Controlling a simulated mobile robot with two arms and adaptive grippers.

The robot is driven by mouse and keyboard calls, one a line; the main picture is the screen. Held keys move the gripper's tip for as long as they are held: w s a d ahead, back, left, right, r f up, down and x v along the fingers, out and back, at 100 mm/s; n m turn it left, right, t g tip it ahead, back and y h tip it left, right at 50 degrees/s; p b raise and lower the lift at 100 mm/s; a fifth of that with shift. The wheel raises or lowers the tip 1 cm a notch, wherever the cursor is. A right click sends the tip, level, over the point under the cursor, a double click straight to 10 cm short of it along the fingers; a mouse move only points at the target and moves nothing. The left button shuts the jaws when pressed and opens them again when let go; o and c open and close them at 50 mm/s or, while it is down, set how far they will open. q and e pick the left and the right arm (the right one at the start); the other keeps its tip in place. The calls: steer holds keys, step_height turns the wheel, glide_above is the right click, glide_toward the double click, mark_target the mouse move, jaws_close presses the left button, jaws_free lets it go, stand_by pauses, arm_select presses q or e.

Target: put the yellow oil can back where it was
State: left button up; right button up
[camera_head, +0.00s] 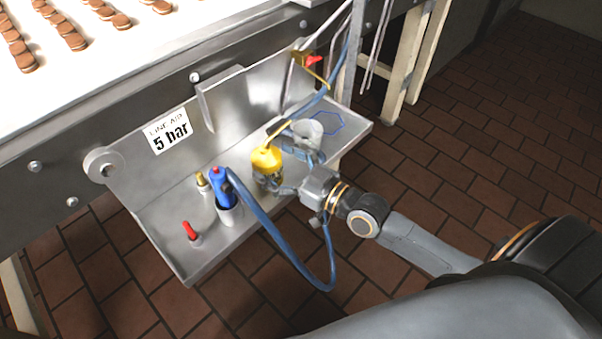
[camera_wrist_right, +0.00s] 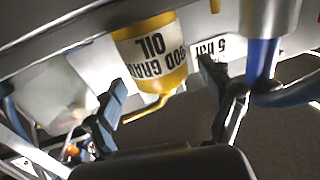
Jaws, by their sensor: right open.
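The yellow oil can (camera_head: 267,160) has a yellow top and spout over a body with a lettered label, and stands roughly upright at the middle of the metal shelf (camera_head: 185,257). Whether its base touches the shelf I cannot tell. My right gripper (camera_head: 286,171) is open, reaching in from the right, its fingers close to the can. In the right wrist view the can (camera_wrist_right: 170,76) shows upside down, between and beyond the two open fingers of the gripper (camera_wrist_right: 160,82). A blue outlined shape (camera_head: 327,120) is marked on the shelf's right end. My left gripper is not in view.
A blue-handled tool (camera_head: 218,187) with a looping blue hose (camera_head: 290,255) stands left of the can. A red-handled tool (camera_head: 189,230) and a brass-tipped piece (camera_head: 202,182) are farther left. A pale cup-like container (camera_head: 308,131) is behind my gripper. A red valve handle (camera_head: 314,61) is above.

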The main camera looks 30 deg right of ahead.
steer(key=v, duration=0.8)
steer(key=s+d+f+m+g+h, duration=0.1)
steer(key=s+f+g+h, duration=0.15)
steer(key=f, duration=0.75)
steer(key=s+f+m+g+h, duration=0.1)
steer(key=s+f+g+h, duration=0.2)
steer(key=f, duration=0.8)
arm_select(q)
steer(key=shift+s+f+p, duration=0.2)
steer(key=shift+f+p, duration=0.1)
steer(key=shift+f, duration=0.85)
arm_select(e)
steer(key=s+f+m+g+h, duration=0.1)
steer(key=s+f+g+h, duration=0.2)
steer(key=s+f+g, duration=0.4)
step_height(320, 180, down, 3)
steer(key=shift+s+a+f+m+g, duration=0.2)
steer(key=shift+s+a+m+g, duration=0.2)
steer(key=shift+s, duration=0.8)
